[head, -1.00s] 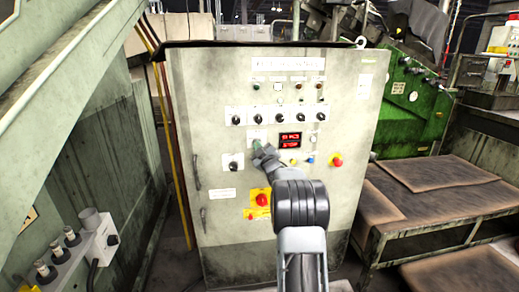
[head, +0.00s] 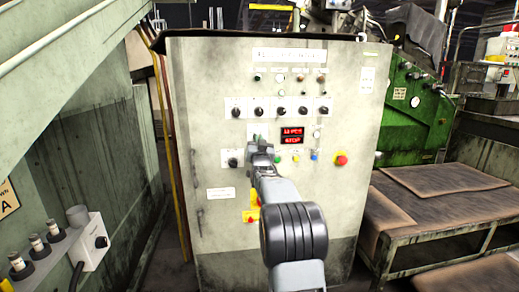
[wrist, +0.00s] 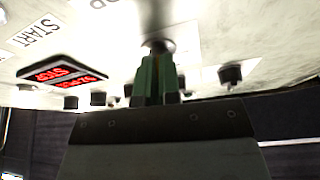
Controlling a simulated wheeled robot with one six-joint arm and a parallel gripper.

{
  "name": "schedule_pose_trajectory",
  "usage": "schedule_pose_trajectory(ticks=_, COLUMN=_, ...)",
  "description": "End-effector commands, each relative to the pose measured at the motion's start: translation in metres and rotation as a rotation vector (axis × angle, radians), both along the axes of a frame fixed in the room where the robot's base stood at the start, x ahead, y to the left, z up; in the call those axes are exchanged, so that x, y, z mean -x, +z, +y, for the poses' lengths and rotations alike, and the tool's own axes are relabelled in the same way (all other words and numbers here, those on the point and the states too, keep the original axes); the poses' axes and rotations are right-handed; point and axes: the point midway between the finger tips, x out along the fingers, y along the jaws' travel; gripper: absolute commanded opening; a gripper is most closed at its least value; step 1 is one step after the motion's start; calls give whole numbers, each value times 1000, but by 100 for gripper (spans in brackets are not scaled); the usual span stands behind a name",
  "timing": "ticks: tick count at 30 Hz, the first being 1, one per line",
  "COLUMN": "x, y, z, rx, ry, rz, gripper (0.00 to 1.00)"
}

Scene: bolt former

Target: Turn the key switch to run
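The key switch (wrist: 158,44) is a small dark round fitting on the pale control cabinet (head: 345,200). In the wrist view it stands right at the tips of my gripper's green fingers. My gripper (wrist: 159,62) has its fingers close together, apparently closed on the key part in front of the collar. The key itself is hidden between them, so its turned position cannot be read. In the head view my gripper (head: 257,141) is against the panel, left of the red-lit display (head: 292,135), and covers most of the switch.
A row of black selector knobs (head: 281,111) sits above. Another black knob (head: 233,162) is at left. A red mushroom button (head: 341,159) is at right. My arm partly covers a yellow plate (head: 250,215) below. Worn brown benches (head: 450,185) stand at right.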

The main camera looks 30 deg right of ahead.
Motion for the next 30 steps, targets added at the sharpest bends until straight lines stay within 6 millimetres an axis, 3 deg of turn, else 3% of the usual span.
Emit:
schedule_pose_trajectory(ticks=1, x=1, y=7, z=1, rx=-29, ry=1, rz=-37, gripper=0)
schedule_pose_trajectory(ticks=15, x=1, y=12, z=1, rx=-383, ry=-1, rz=-206, gripper=0)
schedule_pose_trajectory(ticks=30, x=1, y=11, z=0, rx=-549, ry=-3, rz=-287, gripper=0)
